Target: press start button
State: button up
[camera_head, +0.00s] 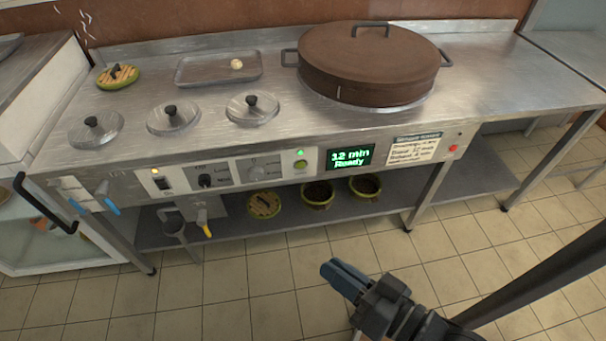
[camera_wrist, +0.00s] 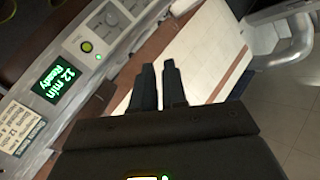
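The start button is not labelled legibly; a round yellow-green button (camera_head: 301,165) sits on the front panel (camera_head: 230,172), just left of the display, with a small lit green mark above it. The green display (camera_head: 350,157) reads "12 min Ready". In the wrist view the button (camera_wrist: 87,46) and display (camera_wrist: 53,83) show at upper left. My gripper (camera_head: 335,272) is in front of and below the panel, apart from the button. In the wrist view its fingers (camera_wrist: 159,66) are close together with only a narrow gap and nothing held.
A red button (camera_head: 453,148) is at the panel's right end. Knobs (camera_head: 205,180) and a lit switch (camera_head: 161,181) are to the left. A big lidded pot (camera_head: 368,62) stands on the counter. Bowls (camera_head: 317,194) sit on the shelf below. The floor in front is clear.

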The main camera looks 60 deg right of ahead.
aim_at(301, 166)
jog(key=w+d+f+m+h, duration=0.1)
jog(key=w+d+f+m, duration=0.1)
jog(key=m, duration=0.1)
jog(key=w+d+f+m+h, duration=0.2)
jog(key=f, duration=0.1)
jog(key=w+d+f+m+h, duration=0.2)
jog(key=f+m, duration=0.1)
jog(key=shift+w+f+m+g+b, duration=0.1)
jog(key=shift+w+m+g+b, duration=0.2)
jog(key=shift+g, duration=0.1)
grip_shut()
jog(key=w+d+f+m+g+h, duration=0.4)
jog(key=w+d+f+m+h, duration=0.1)
jog(key=d+m, duration=0.5)
notch_tip(301, 166, down, 2)
jog(key=shift+w+d+f+b, duration=0.1)
jog(key=shift+w+d+b, duration=0.2)
jog(key=shift+w+d, duration=0.15)
jog(key=x, duration=1.3)
jog(key=shift+w+d, duration=0.1)
jog(key=shift+d, duration=0.1)
jog(key=shift+w+d, duration=0.15)
jog(key=shift+d, duration=0.05)
jog(key=shift+w+d, duration=0.1)
